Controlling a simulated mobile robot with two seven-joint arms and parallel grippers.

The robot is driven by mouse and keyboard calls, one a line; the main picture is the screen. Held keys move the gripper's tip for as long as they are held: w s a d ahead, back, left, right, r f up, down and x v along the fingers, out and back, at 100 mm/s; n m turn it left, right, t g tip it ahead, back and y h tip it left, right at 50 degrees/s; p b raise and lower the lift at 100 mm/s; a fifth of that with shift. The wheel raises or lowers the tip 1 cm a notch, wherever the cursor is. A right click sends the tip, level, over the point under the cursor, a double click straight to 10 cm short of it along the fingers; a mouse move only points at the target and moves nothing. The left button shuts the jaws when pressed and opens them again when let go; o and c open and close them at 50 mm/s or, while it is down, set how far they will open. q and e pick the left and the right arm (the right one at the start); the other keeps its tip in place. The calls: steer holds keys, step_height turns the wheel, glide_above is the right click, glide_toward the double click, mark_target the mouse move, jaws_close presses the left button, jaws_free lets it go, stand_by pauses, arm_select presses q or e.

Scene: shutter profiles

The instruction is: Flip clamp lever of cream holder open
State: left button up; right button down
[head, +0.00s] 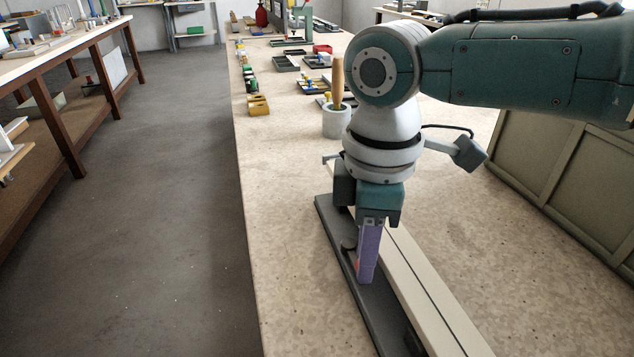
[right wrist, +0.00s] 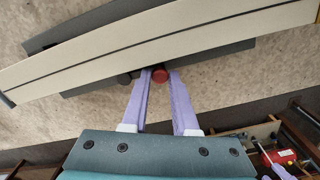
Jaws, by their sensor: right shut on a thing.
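The cream holder shows as a long cream profile (head: 432,293) with a dark line along it, lying on a dark grey base (head: 376,315) on the bench. In the right wrist view the cream profile (right wrist: 110,62) crosses the upper part. A red knob (right wrist: 159,75), apparently the clamp lever's end, sits between the purple fingertips of my right gripper (right wrist: 158,82). In the head view my right gripper (head: 366,277) points down beside the cream profile, shut on the red knob, which is mostly hidden there. The lever's arm and its angle are hidden. My left gripper is not in view.
A grey cup (head: 336,122) with a wooden-handled tool stands behind the gripper. Yellow blocks (head: 258,105) and dark trays (head: 312,87) lie farther back. A greenish panelled box (head: 565,165) stands at the right. The bench left of the base is clear.

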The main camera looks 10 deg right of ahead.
steer(key=shift+a, duration=0.1)
stand_by(0.4)
steer(key=shift+a+r+m+p, duration=0.1)
steer(key=shift+a+m+p, duration=0.15)
steer(key=shift+m+p, duration=0.3)
steer(key=shift+a+m, duration=0.35)
steer(key=shift+m, duration=0.4)
steer(key=shift+w+a+m+p, duration=0.15)
steer(key=shift+a+m+p, duration=0.35)
steer(key=shift+m, duration=0.4)
steer(key=shift+w+a+m, duration=0.2)
steer(key=shift+a+m, duration=0.1)
steer(key=shift+m, duration=0.6)
steer(key=m, duration=0.1)
steer(key=w+a+m+b, duration=0.1)
steer(key=m, duration=0.1)
steer(key=shift+a+m, duration=0.15)
steer(key=shift+m, duration=0.15)
steer(key=shift+w+a+m+b, duration=0.2)
steer(key=shift+w+m+b, duration=0.3)
steer(key=shift+m, duration=0.45)
steer(key=shift+w+a+m+b, duration=0.2)
steer(key=shift+w+m+b, duration=0.15)
steer(key=shift+m+b, duration=0.45)
steer(key=shift+m, duration=0.25)
